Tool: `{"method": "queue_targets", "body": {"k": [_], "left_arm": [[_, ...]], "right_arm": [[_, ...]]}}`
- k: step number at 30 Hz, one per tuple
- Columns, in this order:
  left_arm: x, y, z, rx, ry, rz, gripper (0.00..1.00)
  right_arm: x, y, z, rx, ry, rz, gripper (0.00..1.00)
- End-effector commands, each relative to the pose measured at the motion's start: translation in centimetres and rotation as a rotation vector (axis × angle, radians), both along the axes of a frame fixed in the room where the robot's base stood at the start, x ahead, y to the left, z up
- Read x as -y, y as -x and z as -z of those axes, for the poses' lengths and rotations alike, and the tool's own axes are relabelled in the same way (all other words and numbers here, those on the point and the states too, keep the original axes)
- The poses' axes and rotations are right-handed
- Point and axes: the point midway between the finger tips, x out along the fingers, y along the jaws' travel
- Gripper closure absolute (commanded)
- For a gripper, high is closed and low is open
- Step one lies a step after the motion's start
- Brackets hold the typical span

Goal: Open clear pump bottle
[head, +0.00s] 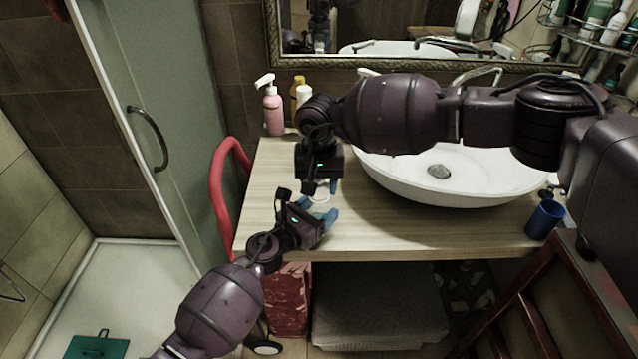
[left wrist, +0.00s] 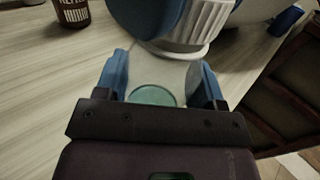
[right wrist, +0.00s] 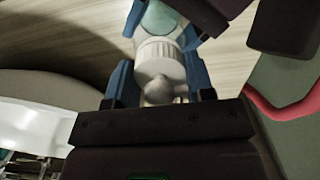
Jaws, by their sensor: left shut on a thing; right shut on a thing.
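The clear pump bottle (head: 320,198) is held between my two grippers above the left part of the counter and is mostly hidden in the head view. My left gripper (head: 322,212) is shut on its clear body (left wrist: 178,76), and a teal disc shows on the body. My right gripper (head: 322,187) is shut around the white ribbed pump cap (right wrist: 160,58), with the nozzle between its blue fingers. The cap also shows in the left wrist view (left wrist: 197,25). Cap and body are close together; I cannot tell whether the thread is engaged.
A white basin (head: 450,190) fills the right of the wooden counter (head: 400,235). A pink pump bottle (head: 272,112) and a yellow bottle (head: 297,88) stand at the back left. A blue cup (head: 544,220) stands at the right edge. A red rail (head: 220,190) is at the left.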

Motion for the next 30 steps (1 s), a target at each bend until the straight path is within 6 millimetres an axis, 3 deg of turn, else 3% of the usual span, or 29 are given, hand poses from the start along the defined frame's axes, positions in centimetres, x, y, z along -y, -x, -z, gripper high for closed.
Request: {"method": "queue_targets", "body": {"k": [30], "left_arm": [[0.0, 0.0, 0.1, -0.001, -0.001, 0.000, 1.00]], "right_arm": [[0.0, 0.0, -2.2, 0.000, 0.001, 0.001, 0.80]]}}
